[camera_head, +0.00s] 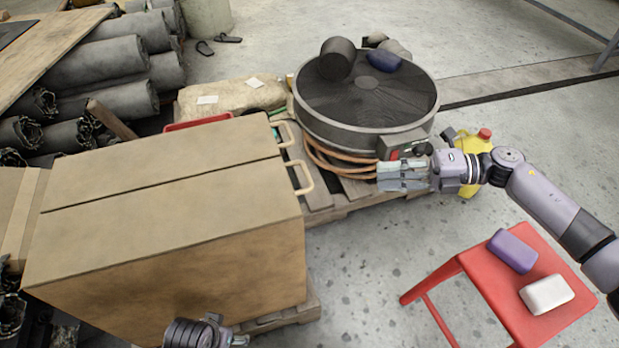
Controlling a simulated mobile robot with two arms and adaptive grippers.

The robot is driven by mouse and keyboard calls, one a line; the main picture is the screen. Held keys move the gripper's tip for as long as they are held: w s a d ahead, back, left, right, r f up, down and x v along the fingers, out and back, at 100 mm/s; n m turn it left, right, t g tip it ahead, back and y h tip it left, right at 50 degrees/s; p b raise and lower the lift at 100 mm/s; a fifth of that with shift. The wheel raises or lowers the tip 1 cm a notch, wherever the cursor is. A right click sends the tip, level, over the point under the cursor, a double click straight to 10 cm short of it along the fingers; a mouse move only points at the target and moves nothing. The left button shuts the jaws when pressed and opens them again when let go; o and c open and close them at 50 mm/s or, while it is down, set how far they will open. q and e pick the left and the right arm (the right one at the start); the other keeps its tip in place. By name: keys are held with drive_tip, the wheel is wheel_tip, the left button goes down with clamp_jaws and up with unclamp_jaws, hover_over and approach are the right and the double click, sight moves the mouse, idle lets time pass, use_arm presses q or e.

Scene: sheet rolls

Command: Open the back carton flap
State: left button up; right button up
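A large brown carton (170,270) stands at the left. Its back flap (165,160) and front flap (175,208) lie flat and closed, with a dark seam between them. A tan loop handle (288,133) sticks out at the right end of the back flap, and another (303,178) at the front flap. My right gripper (382,177) is to the right of the handles, apart from them, with its fingers toward the left; its opening is unclear. Part of my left arm, near its gripper (238,340), shows at the bottom edge in front of the carton; its fingers are mostly hidden.
A round dark drum-like machine (365,95) with coiled orange hose stands on a pallet (340,198) behind my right gripper. A yellow jug (470,143) is beside my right wrist. A red stool (490,275) holds purple and white blocks. Grey rolls (95,62) lie back left.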

sight(308, 176)
drive_tip(key=x, duration=1.7)
drive_tip(key=shift+a+r, duration=0.1)
drive_tip(key=shift+r, duration=0.05)
drive_tip(key=shift+c, duration=0.4)
clamp_jaws()
